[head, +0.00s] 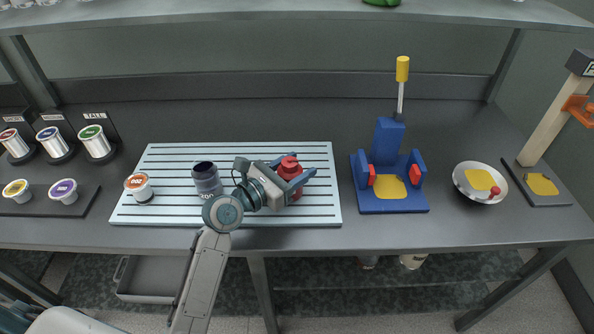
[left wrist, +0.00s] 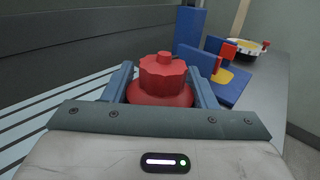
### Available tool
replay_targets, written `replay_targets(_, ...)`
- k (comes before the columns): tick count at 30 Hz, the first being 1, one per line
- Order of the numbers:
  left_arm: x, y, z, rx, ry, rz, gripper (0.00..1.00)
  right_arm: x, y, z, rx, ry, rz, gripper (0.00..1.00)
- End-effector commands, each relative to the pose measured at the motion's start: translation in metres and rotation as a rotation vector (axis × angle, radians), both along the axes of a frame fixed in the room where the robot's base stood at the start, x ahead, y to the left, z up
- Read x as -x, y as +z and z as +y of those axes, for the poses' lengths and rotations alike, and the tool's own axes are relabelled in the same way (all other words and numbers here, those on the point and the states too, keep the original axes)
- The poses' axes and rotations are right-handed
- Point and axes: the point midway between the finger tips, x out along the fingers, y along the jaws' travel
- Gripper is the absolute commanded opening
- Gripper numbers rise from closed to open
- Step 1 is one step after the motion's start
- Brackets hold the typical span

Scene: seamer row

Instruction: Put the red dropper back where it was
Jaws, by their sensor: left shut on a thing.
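The red dropper (head: 289,169) is a red bottle with a ribbed cap, and it stands upright over the white slatted mat (head: 160,163). My left gripper (head: 302,179) reaches in from the left and is shut on the red dropper, with one finger on each side. In the left wrist view the red dropper (left wrist: 163,80) fills the space between the two blue-grey fingers; its lower part is hidden behind the gripper body. I cannot tell whether its base touches the mat. My right gripper is not in view.
On the mat stand a dark jar (head: 206,178) and a white tub with an orange lid (head: 139,187). A blue press (head: 388,165) stands right of the mat, then a bowl (head: 480,183) and a wooden post stand (head: 540,184). Several small tubs sit at the far left. A shelf hangs above.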

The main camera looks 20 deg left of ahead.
Motion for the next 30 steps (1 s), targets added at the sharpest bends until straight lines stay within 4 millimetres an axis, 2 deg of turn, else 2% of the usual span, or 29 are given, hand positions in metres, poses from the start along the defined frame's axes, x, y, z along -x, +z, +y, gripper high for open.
replay_targets(14,0.0009,-0.0036,0.0001,0.001,-0.001,0.001,0.26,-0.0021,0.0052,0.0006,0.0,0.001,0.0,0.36)
replay_targets(15,0.0009,-0.0041,0.0001,-0.001,-0.001,0.001,0.56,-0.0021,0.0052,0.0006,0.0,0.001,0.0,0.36)
replay_targets(18,0.0009,-0.0039,0.0001,0.0,-0.001,0.0,0.74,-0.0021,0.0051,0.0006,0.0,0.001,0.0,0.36)
replay_targets(30,0.005,-0.0019,0.0034,-0.003,0.0,0.001,0.74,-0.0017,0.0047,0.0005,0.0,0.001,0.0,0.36)
